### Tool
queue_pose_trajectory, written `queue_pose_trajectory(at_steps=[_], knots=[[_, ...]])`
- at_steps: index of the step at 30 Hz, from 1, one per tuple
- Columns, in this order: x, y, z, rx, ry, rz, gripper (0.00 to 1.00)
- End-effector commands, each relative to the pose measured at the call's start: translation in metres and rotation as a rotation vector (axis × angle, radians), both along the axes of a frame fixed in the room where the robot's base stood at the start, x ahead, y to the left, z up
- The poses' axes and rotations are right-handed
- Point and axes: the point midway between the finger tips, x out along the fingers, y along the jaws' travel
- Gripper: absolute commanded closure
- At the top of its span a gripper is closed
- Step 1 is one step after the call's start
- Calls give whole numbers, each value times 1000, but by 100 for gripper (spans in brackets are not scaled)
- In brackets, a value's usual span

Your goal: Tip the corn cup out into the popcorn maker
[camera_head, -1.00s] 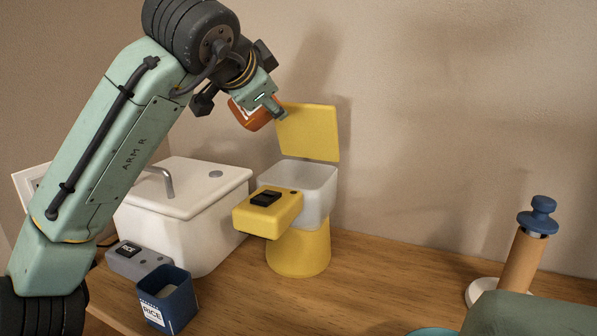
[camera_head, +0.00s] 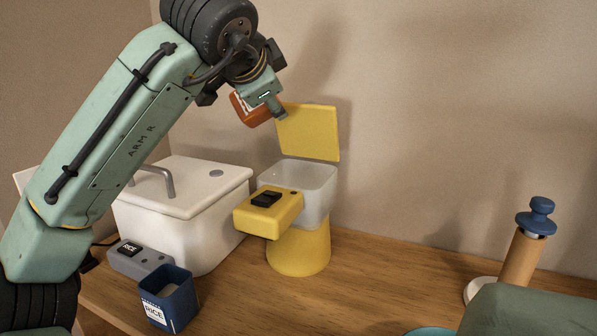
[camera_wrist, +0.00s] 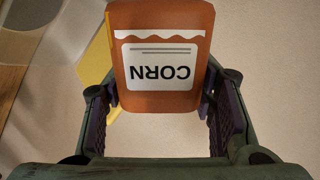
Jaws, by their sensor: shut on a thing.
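The corn cup is orange with a white label; it shows in the head view (camera_head: 249,111) and in the wrist view (camera_wrist: 163,88), where the word CORN reads upside down. My gripper (camera_head: 274,106) is shut on the cup and holds it in the air, tilted, above and left of the popcorn maker's bowl; the wrist view also shows the fingers (camera_wrist: 161,108) on both sides of it. The popcorn maker (camera_head: 300,245) is yellow with a translucent bowl (camera_head: 312,183) and a raised yellow lid (camera_head: 309,132). The cup's inside is hidden.
A white rice cooker (camera_head: 190,215) with a handle stands left of the popcorn maker. A blue rice cup (camera_head: 180,300) is in front of it. A paper towel holder (camera_head: 522,258) with a blue top is at the right. The wooden counter (camera_head: 380,275) between is mostly clear.

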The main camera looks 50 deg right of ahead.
Motion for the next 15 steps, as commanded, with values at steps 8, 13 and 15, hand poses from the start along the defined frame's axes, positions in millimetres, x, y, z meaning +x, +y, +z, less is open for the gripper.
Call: queue_pose_trajectory(at_steps=[8,13,15], knots=[[-1,-1,2,27,-28,0,81],[-1,-1,3,44,-43,1,81],[-2,-2,3,50,-49,0,81]])
